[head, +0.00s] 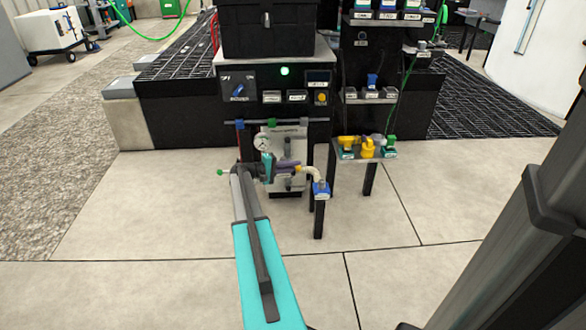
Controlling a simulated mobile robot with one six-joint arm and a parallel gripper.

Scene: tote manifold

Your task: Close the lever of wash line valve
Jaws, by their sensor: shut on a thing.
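The valve panel (293,143) is a light plate with a round gauge (260,141), set low on the front of the black machine. A purple-grey lever-like part (288,168) stands out in front of the panel. My teal and grey arm reaches up to it from below. My gripper (270,170) is at the left end of this part and appears shut on the lever. The fingertips and the valve body overlap in the view, so the lever's exact angle is hard to tell. Labels on the panel are too small to read.
A pale bent pipe (315,174) ends at a blue-white fitting (321,188) on a small black stand, right of my gripper. A low stand (371,153) with yellow and green fittings is farther right. Above is the control panel (278,88) with a green light. The floor in front is clear.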

